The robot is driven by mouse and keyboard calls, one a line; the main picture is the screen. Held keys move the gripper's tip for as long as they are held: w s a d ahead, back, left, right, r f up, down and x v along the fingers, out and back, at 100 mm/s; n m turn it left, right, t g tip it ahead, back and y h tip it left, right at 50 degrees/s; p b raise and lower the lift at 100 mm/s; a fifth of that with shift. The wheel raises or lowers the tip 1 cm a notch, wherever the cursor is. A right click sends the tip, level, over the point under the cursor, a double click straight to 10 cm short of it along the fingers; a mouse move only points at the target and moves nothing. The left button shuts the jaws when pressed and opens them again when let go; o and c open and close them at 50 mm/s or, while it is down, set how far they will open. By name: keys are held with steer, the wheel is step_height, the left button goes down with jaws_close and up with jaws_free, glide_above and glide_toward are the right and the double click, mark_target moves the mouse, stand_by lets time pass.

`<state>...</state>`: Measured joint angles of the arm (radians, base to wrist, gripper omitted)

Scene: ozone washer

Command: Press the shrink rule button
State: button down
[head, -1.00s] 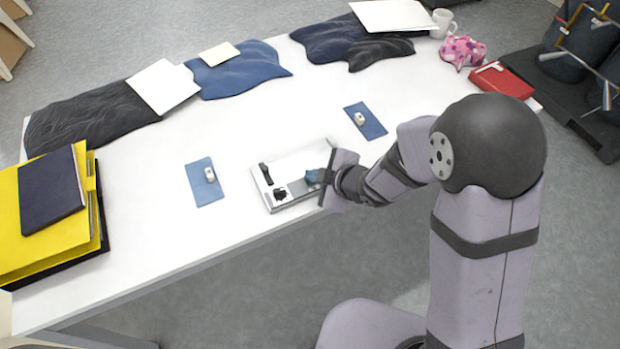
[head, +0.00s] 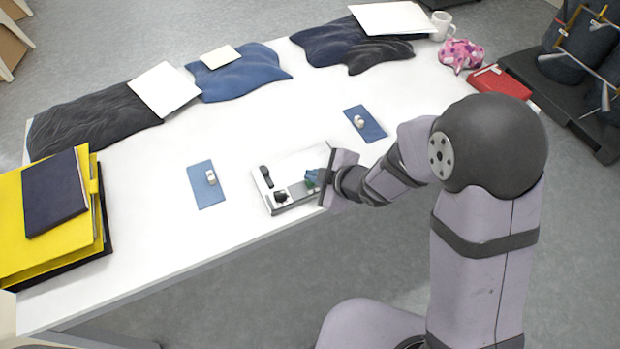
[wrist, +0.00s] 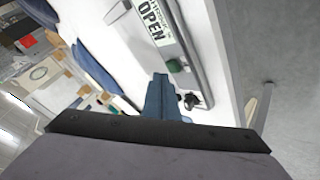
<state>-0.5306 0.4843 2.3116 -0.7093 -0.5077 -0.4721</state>
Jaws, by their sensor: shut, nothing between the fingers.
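A flat white and grey device (head: 294,161) lies on the table, left of my gripper. It carries a black handle-like part (head: 266,175) and a black knob (head: 280,196). The knob also shows in the wrist view (wrist: 191,101). A green button (wrist: 176,65) sits on the grey strip of the device, beside an "OPEN" label (wrist: 152,25). No marking names the shrink rule button. My gripper (wrist: 160,78) is shut and empty, its blue fingertips just beside the green button. In the head view my gripper (head: 312,176) is over the device's right end; contact cannot be told.
Blue mats with small white items lie left (head: 206,191) and right (head: 370,126) of the device. Yellow folders (head: 30,245) are stacked at the left end. Folded dark and blue cloths (head: 245,72) line the far edge. The white tabletop (head: 140,225) between is clear.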

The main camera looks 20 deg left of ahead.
steer(key=shift+r, duration=0.15)
step_height(320, 180, up, 5)
steer(key=p, duration=0.4)
steer(key=shift+p, duration=0.35)
stand_by(0.8)
